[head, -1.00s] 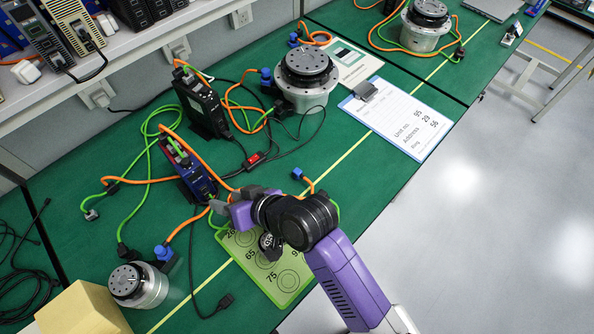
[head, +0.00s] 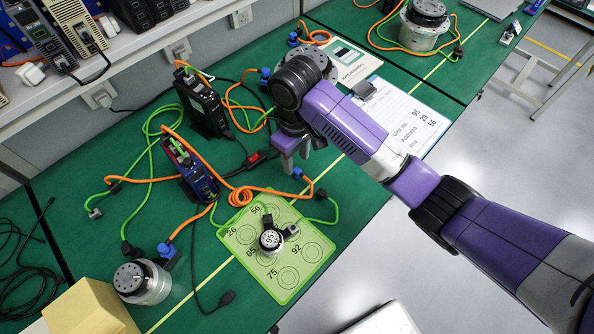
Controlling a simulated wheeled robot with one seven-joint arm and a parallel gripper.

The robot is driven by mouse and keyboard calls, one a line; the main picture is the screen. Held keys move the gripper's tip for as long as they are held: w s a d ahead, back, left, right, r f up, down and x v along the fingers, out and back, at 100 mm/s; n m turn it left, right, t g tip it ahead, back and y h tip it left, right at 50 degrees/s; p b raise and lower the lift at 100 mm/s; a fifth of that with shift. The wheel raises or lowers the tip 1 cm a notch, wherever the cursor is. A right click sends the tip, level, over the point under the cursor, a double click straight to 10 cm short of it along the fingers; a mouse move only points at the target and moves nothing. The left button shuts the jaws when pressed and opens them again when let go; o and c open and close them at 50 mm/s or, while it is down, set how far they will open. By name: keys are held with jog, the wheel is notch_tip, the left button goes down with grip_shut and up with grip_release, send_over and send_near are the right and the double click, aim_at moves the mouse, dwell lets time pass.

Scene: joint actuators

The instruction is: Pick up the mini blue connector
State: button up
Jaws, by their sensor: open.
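The mini blue connector (head: 297,173) sits at the end of an orange cable on the green table, just above the light-green numbered mat in the picture. My gripper (head: 294,162) is open and points down, with its grey fingers right at the connector in the head view. The fingers partly cover the area around the connector. I cannot tell whether they are beside it or still above it. Nothing shows held between them.
A small motor (head: 271,240) stands on the numbered mat (head: 247,262). A blue drive (head: 200,181) and a black drive (head: 203,106) stand to the left, with loose cables around. A larger motor (head: 320,62) is behind my arm. A silver motor (head: 140,282) stands lower left.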

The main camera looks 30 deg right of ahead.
aim_at(298, 171)
jog(key=shift+d+f, duration=0.15)
jog(key=shift+f, duration=1.4)
jog(key=shift+d+f, duration=0.1)
jog(key=shift+f, duration=1.4)
grip_shut()
